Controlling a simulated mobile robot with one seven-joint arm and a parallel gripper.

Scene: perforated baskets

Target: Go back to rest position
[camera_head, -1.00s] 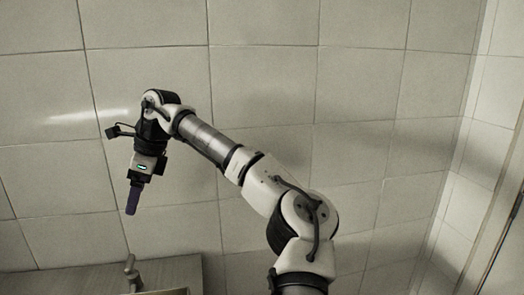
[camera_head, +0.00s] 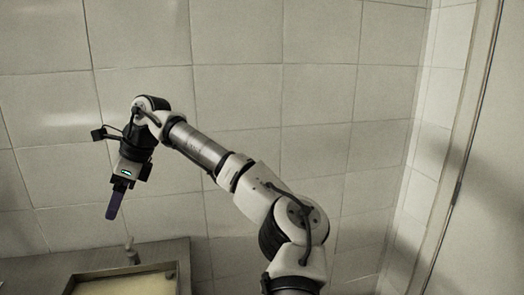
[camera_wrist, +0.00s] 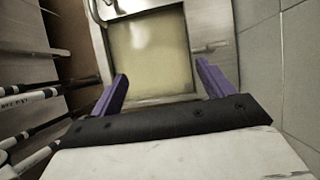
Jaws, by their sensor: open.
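My gripper (camera_head: 114,204) hangs from my bent arm at the left of the head view, its purple fingers pointing down and a little left. In the wrist view my gripper (camera_wrist: 160,82) shows two purple fingers spread wide apart, with nothing between them. Beyond the fingers is a sink (camera_wrist: 193,62) with a pale yellowish basin. No basket shows in either current view.
The sink (camera_head: 178,270) and its counter (camera_head: 40,265) lie at the lower left, with a tap (camera_head: 131,250) at the back. A tiled wall (camera_head: 240,100) stands behind my arm. A door or panel edge (camera_head: 455,190) runs down the right.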

